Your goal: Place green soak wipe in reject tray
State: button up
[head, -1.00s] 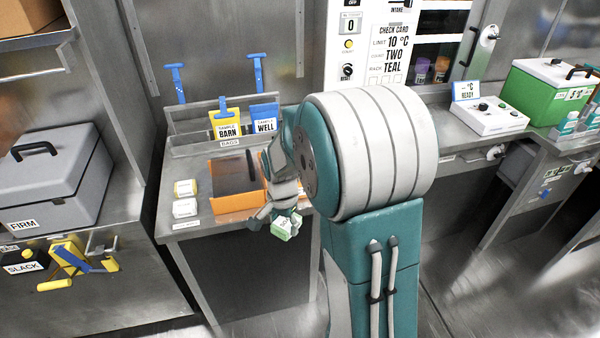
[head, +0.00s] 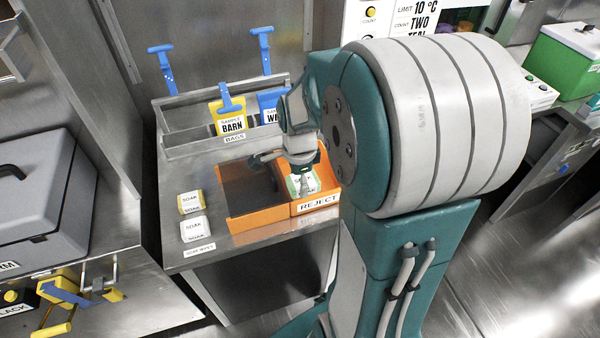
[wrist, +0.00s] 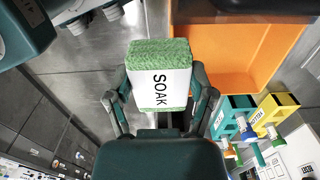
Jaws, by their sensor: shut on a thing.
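The green soak wipe (head: 308,184) is a small block with a white band, and the band reads SOAK in the wrist view (wrist: 158,85). My gripper (head: 299,177) is shut on it, with one finger on each side in the wrist view. The reject tray (head: 318,203) is the orange right-hand tray with a white REJECT label. In the head view the wipe appears over or inside this tray; I cannot tell whether it touches the floor. An orange tray (wrist: 245,50) shows beside the wipe in the wrist view. My gripper hides part of the tray's back.
Another orange tray (head: 262,223) adjoins it on the left. A yellow-edged wipe (head: 190,202) and a white wipe (head: 194,229) lie left on the steel bench. A bag rack (head: 190,147) with yellow and blue bags stands behind. Bare bench lies in front of the trays.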

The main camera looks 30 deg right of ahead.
jog(key=w+d+f, duration=0.2)
jog(key=d+f, duration=0.1)
jog(key=w+d+f, duration=0.3)
jog(key=d, duration=0.1)
jog(key=w+d+f, duration=0.3)
jog(key=shift+w+d+f, duration=0.2)
jog(key=shift+d+f, duration=0.05)
jog(key=shift+f, duration=0.05)
jog(key=shift+w+d+f, duration=0.1)
jog(key=shift+f, duration=1.55)
jog(key=shift+f, duration=0.15)
jog(key=o, duration=0.9)
jog(key=shift+c, duration=0.2)
